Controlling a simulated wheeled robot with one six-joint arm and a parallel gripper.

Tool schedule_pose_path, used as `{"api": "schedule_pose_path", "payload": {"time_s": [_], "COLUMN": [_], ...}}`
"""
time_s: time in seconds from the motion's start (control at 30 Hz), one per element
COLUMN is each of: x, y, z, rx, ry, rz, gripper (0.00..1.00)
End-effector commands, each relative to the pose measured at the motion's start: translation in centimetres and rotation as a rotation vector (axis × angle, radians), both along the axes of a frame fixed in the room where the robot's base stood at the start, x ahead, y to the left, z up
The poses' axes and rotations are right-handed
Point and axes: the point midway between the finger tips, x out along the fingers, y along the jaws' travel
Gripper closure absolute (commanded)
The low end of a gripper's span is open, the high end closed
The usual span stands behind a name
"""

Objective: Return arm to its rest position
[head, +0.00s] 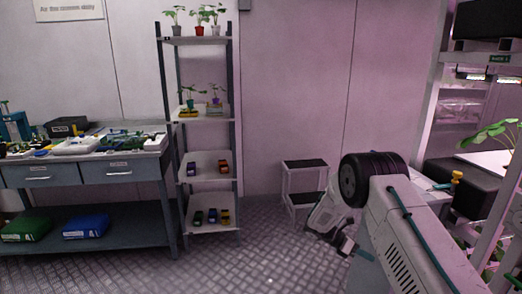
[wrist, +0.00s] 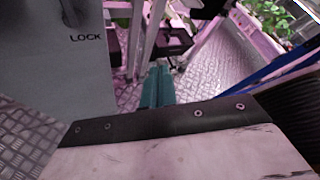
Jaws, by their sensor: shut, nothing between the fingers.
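My gripper (wrist: 158,86) shows in the wrist view as teal fingers close together, with nothing between them. In the head view my white arm with its black joint reaches up from the lower right and folds down toward the floor. The fingertips are hard to make out there.
A grey rack (head: 208,121) with potted plants and small coloured items stands left of centre. A workbench (head: 122,171) with drawers is at the far left. A step stool (head: 305,164) stands behind my arm. A plant rack (head: 433,90) is at right. Floor (head: 255,262) at centre is clear.

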Motion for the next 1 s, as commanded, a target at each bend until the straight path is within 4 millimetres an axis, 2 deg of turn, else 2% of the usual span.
{"api": "schedule_pose_path", "payload": {"time_s": [0.27,0.4,0.6,0.8,1.0], "x": [-5.8,-9.6,-15.4,-21.5,-27.8], "y": [1.9,3.1,4.9,6.7,8.5], "z": [7.6,12.6,19.0,24.3,28.1], "rx": [0.049,0.072,0.099,0.131,0.176], "ry": [-0.295,-0.458,-0.66,-0.828,-0.963], "rz": [-0.301,-0.486,-0.738,-0.974,-1.189], "gripper": [1.0,1.0,1.0,1.0,1.0]}}
